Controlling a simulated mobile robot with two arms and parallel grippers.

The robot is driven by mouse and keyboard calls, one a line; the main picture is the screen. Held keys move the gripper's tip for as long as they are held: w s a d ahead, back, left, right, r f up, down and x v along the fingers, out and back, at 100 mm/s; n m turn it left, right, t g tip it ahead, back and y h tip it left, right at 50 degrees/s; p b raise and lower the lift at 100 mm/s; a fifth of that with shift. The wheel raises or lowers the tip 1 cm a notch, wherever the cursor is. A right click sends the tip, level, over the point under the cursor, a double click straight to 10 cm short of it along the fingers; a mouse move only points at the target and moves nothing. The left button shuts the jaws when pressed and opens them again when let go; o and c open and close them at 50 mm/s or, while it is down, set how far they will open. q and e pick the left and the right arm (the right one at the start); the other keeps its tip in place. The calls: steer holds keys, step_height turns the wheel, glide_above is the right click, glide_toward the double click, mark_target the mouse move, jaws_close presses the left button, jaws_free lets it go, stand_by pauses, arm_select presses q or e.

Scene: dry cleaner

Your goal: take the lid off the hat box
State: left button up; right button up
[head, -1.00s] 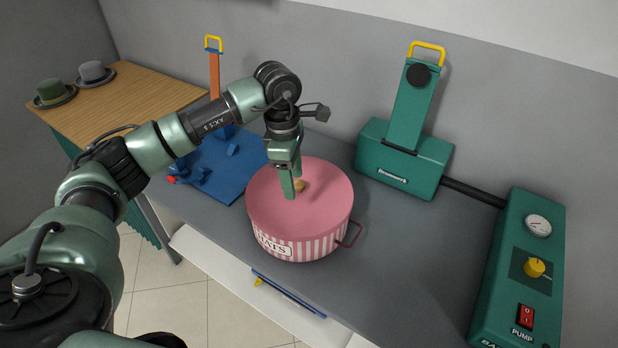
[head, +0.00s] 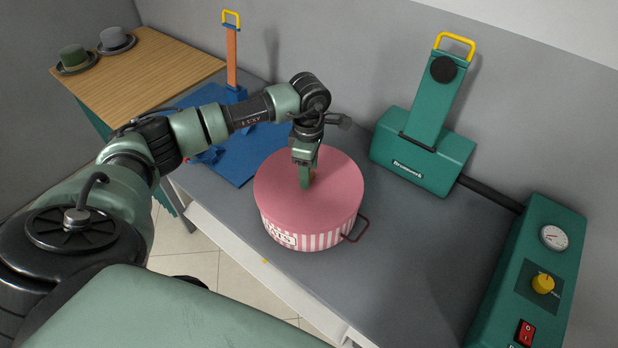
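The round hat box (head: 318,236) stands on the grey counter, with pink-and-white striped sides, a label and a pink handle on its right. Its flat pink lid (head: 335,195) sits level on top. A small tan knob (head: 312,177) shows at the middle of the lid, partly hidden by my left gripper. My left gripper (head: 308,177) points down at the knob, its fingertips close to the lid. I cannot tell whether the fingers are closed on the knob. My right gripper is not in view.
A green machine (head: 424,155) with a yellow-handled upright stands behind right. A green pump unit (head: 535,270) stands at the right. A blue base (head: 232,165) with an orange post is behind left. Two hats (head: 75,58) rest on a wooden table (head: 150,65). Grey counter right of the box is clear.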

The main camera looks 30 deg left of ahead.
arm_select(q)
steer(key=c, duration=0.9)
jaws_close()
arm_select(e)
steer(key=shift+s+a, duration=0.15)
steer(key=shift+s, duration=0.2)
